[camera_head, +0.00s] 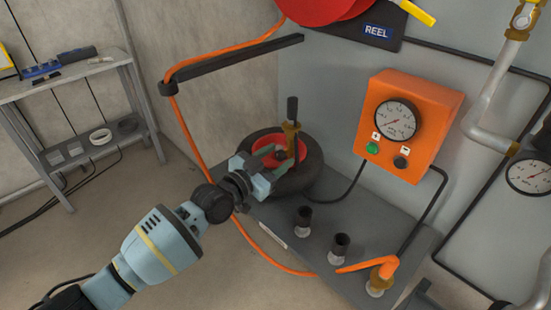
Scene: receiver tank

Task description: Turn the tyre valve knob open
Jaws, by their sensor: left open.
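A black tyre (309,172) with a red rim (268,143) lies on the grey bench, against the wall. A brass fitting (290,128) with an upright black top (292,108) stands over the rim; I cannot tell whether this is the tyre valve knob. My left gripper (279,160) reaches in from the lower left, over the near left side of the tyre. Its fingers are open, close to the fitting's lower part; contact cannot be made out. The gripper hides part of the tyre and rim. My right gripper is not in view.
An orange gauge box (437,105) with a green button is on the wall at right. Black-topped posts (340,245) and an orange-handled brass valve (381,273) stand on the bench (290,238). An orange hose (188,143) hangs from the red reel (322,8) past my arm.

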